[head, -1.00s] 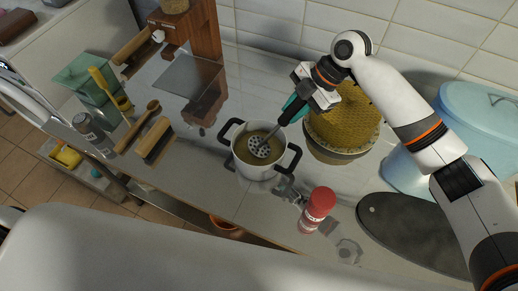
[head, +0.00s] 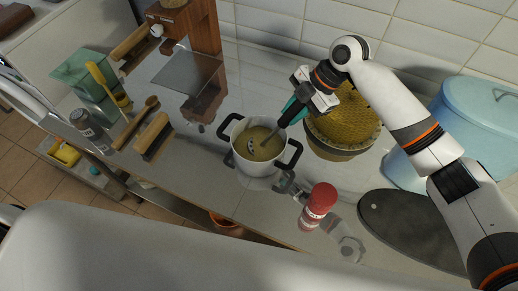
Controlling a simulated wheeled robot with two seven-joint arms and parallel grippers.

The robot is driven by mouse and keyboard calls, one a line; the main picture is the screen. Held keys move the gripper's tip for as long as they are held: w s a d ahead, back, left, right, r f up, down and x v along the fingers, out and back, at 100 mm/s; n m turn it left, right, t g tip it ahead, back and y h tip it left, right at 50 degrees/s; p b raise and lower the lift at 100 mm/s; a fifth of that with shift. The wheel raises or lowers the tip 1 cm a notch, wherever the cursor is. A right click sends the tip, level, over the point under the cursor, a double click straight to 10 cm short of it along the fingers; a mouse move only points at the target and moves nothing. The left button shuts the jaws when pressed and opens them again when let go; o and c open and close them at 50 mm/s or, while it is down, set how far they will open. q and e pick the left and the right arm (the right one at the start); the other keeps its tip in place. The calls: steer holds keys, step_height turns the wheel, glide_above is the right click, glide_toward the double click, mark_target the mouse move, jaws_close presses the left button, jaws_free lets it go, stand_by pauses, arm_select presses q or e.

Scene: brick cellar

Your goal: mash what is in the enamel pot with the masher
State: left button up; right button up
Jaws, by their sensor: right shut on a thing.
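The white enamel pot (head: 255,167) with two black handles stands upright on the counter in the middle of the head view. It holds a yellowish-brown soupy content (head: 262,147). The masher slants down to the left into the pot. Its perforated head is mostly sunk in the content and only a small part shows. My left gripper is not in view.
A red-capped bottle (head: 318,203) stands right of the pot, near the front edge. A woven yellow basket (head: 342,125) is behind the gripper. A dark oval board (head: 415,230) and a blue bin (head: 480,125) are at right. Brushes (head: 154,136) lie at left.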

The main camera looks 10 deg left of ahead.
mark_target(295, 104)
steer(key=shift+r, duration=0.1)
steer(key=shift+r+p, duration=1.35)
steer(key=shift+r, duration=0.2)
steer(key=shift+f, duration=0.2)
steer(key=shift+f+b, duration=0.9)
steer(key=shift+f, duration=0.5)
steer(key=shift+r, duration=0.1)
